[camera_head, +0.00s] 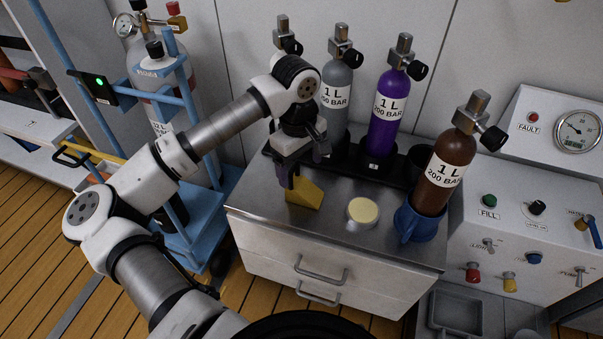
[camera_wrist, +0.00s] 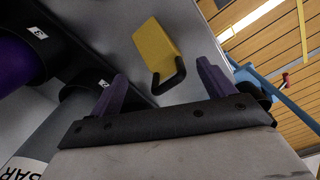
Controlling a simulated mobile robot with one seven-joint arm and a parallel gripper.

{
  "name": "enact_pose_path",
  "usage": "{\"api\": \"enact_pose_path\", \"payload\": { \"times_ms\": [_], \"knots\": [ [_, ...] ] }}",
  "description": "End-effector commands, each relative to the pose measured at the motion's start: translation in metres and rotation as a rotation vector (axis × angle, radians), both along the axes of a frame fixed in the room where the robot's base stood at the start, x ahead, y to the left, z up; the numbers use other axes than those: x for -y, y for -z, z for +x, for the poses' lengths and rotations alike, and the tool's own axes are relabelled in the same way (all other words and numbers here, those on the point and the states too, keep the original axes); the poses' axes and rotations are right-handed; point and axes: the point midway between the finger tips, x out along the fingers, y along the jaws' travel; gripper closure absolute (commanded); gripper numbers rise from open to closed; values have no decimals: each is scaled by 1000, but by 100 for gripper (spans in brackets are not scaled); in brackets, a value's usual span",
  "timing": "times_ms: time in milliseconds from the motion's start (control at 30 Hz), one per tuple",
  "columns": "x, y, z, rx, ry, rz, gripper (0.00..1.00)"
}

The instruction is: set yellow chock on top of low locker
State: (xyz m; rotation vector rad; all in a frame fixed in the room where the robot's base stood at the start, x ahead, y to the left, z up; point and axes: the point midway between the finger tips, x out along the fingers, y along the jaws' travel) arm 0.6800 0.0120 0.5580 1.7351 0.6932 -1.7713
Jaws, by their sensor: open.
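The yellow chock (camera_head: 304,193) is a wedge resting on the metal top of the low locker (camera_head: 285,228), near its left part. In the wrist view the chock (camera_wrist: 156,50) lies beyond my fingertips, with a dark handle loop on its near side. My gripper (camera_head: 289,180) is above and just beside the chock in the head view. Whether a finger touches the chock cannot be told.
A pale yellow round disc (camera_head: 363,211) lies on the locker top. A brown cylinder (camera_head: 446,165) stands in a blue holder at right. A purple cylinder (camera_head: 388,115) and grey cylinder (camera_head: 337,90) stand along the back. A blue cylinder trolley (camera_head: 203,208) is left of the locker.

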Motion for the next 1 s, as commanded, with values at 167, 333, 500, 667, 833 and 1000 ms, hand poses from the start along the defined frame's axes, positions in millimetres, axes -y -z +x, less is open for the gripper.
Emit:
{"api": "enact_pose_path", "payload": {
  "times_ms": [167,333,500,667,833,1000],
  "knots": [
    [-1,-40,1,2,0,2,19],
    [-2,-61,1,0,0,1,19],
    [-2,-67,0,-1,0,-1,19],
    [-2,-67,0,-1,0,-1,19],
    [29,-85,-2,39,-9,-154,19],
    [113,-186,-27,100,-72,-730,19]
  ]
}}
